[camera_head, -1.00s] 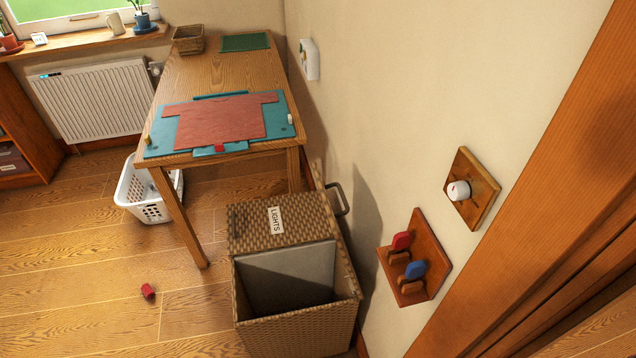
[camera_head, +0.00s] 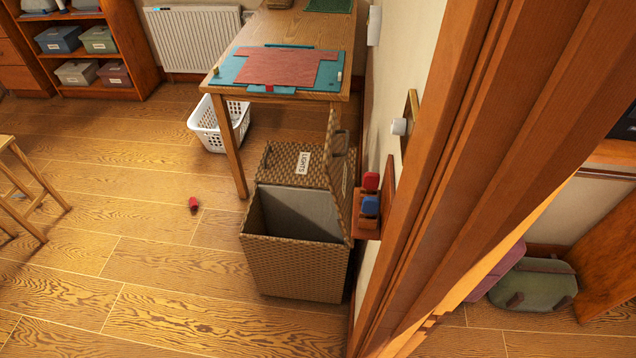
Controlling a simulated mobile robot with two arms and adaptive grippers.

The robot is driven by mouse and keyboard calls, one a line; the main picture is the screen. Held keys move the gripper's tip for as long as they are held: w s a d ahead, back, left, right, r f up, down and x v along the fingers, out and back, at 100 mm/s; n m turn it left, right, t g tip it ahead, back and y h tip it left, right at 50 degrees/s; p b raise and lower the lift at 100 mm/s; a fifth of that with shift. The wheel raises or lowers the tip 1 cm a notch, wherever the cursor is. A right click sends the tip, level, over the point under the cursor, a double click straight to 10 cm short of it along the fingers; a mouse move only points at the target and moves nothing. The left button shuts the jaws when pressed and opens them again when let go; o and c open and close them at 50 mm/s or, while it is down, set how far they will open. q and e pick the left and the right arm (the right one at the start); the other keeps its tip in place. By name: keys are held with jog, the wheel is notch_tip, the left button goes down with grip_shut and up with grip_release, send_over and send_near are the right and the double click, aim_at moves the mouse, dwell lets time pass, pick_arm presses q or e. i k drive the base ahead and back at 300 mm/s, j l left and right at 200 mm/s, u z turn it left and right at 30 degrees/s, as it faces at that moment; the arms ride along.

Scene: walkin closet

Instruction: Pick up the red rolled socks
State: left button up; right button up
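A small red roll, which looks like the red rolled socks (camera_head: 193,205), lies on the wooden floor left of the wicker hamper and in front of the table. Nothing touches it. Neither of my grippers shows in the head view, so I cannot see whether they are open or shut.
The wicker hamper (camera_head: 295,272) stands with its lid raised. A wooden table (camera_head: 233,132) with a red shirt on a teal board is behind it, and a white basket (camera_head: 209,134) sits beneath. A stool (camera_head: 30,200) is at left. A door frame (camera_head: 440,180) stands close at right. Floor around the roll is clear.

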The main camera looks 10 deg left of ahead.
aim_at(193, 203)
jog(key=u, duration=2.45)
jog(key=i+j+z, duration=0.1)
jog(key=i, duration=0.4)
jog(key=i+j+z, duration=0.1)
jog(key=i, duration=0.4)
jog(key=i+j+z, duration=0.1)
jog(key=i, duration=0.45)
jog(key=i+l+z, duration=0.2)
jog(key=i, duration=0.35)
jog(key=i+z, duration=0.25)
jog(key=i, duration=0.3)
jog(key=i+z, duration=0.2)
jog(key=i, duration=0.4)
jog(key=i+j+z, duration=0.2)
jog(key=i, duration=0.35)
jog(key=i+j+z, duration=0.25)
jog(key=i, duration=0.3)
jog(key=i+z, duration=0.2)
jog(key=i, duration=0.35)
jog(key=i+z, duration=0.2)
jog(key=i, duration=0.35)
jog(key=i+z, duration=0.2)
jog(key=i, duration=0.35)
jog(key=i+j+z, duration=0.2)
jog(key=i, duration=0.3)
jog(key=i+z, duration=0.15)
jog(key=z, duration=2.25)
